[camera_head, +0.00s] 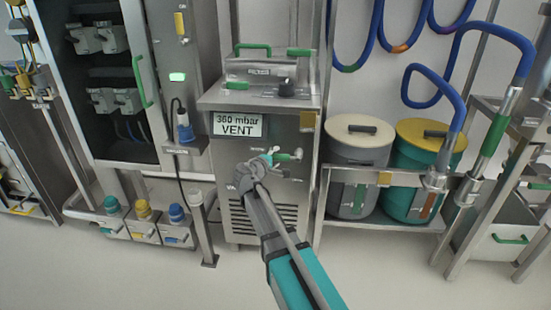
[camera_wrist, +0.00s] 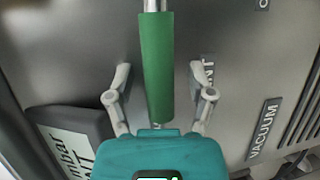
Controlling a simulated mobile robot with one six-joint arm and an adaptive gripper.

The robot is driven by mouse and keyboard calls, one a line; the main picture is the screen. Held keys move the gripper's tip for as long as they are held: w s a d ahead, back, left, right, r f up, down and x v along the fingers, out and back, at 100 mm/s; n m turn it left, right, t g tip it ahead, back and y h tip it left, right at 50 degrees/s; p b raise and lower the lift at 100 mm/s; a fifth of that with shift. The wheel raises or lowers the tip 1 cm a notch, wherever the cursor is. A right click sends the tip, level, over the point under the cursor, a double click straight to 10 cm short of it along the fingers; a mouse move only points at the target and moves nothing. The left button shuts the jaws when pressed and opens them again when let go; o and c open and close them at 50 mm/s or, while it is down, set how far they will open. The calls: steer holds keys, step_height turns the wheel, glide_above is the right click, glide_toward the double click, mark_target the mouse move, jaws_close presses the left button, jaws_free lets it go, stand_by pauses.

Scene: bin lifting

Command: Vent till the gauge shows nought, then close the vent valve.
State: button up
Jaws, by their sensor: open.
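The gauge display (camera_head: 238,125) on the steel cabinet reads "360 mbar VENT"; part of it shows sideways in the wrist view (camera_wrist: 68,140). The vent valve's green lever (camera_head: 285,156) sticks out on the cabinet front below the display. In the wrist view the green lever grip (camera_wrist: 157,65) lies between my two spread fingers, with a visible gap on each side. My gripper (camera_wrist: 159,70) is open and not closed on it. In the head view my gripper (camera_head: 266,160) is at the lever and hides part of the valve.
A black knob (camera_head: 286,88) sits on the cabinet top. A "VACUUM" label (camera_wrist: 263,130) is on the panel. To the right, lidded bins (camera_head: 360,140) stand on a steel rack beside blue hoses (camera_head: 460,110). An open equipment cabinet (camera_head: 105,80) stands left. The floor in front is clear.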

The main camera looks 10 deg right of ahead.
jaws_close()
steer(key=shift+f, duration=0.15)
stand_by(0.4)
